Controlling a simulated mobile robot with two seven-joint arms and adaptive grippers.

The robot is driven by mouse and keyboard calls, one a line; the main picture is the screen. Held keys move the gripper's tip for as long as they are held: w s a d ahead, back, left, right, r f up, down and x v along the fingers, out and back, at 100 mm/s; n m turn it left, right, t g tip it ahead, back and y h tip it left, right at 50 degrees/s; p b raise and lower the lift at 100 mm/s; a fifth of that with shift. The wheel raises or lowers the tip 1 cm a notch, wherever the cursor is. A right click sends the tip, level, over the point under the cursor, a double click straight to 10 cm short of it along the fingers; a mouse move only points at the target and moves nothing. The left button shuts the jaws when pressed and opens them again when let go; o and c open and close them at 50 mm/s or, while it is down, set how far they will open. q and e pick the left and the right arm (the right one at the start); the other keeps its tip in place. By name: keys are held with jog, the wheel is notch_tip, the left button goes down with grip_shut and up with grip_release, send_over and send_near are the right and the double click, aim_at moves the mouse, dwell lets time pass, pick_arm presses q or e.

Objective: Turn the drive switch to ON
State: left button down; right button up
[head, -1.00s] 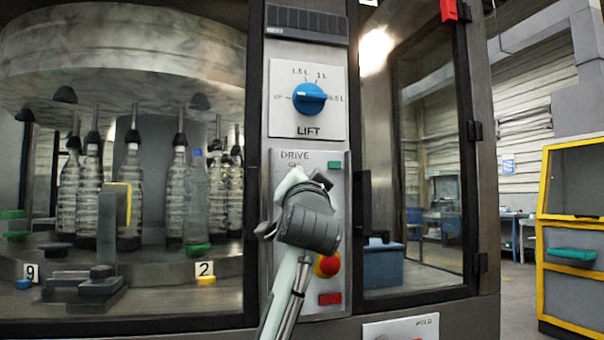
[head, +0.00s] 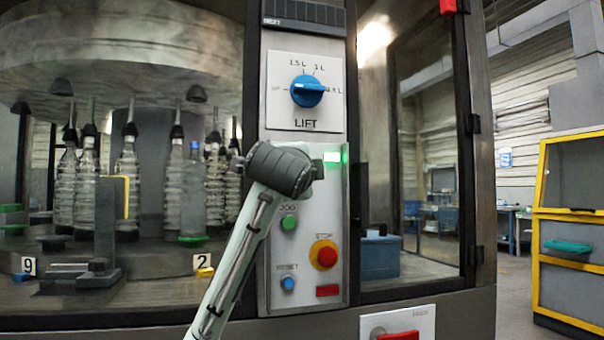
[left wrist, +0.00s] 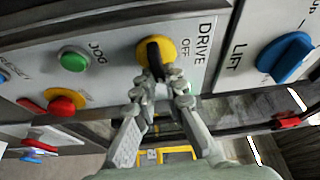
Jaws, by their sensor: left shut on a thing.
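The drive switch (left wrist: 156,50) shows in the left wrist view as a yellow round base with a black handle, below the words DRIVE and OFF on the grey panel. Its handle lies across the panel, pointing away from the OFF mark; an ON mark is hidden. My left gripper (left wrist: 165,88) is shut on the handle. In the head view my left gripper (head: 282,170) covers the switch and the DRIVE label. A green lamp (head: 333,157) beside it glows brightly. My right gripper is not in view.
The blue LIFT knob (head: 307,91) is above. Below are the green JOG button (head: 288,222), red stop button (head: 324,254) on yellow and blue RESET button (head: 288,283). Bottles (head: 128,180) stand behind glass at left. A glazed door is at right.

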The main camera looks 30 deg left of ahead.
pick_arm(q)
jog(key=shift+f+m+g, duration=0.1)
jog(key=shift+m+g, duration=0.2)
jog(key=shift+m, duration=0.3)
jog(key=c, duration=1.6)
grip_release()
jog(key=v, duration=0.7)
jog(key=shift+s, duration=0.3)
jog(key=shift+f, duration=0.1)
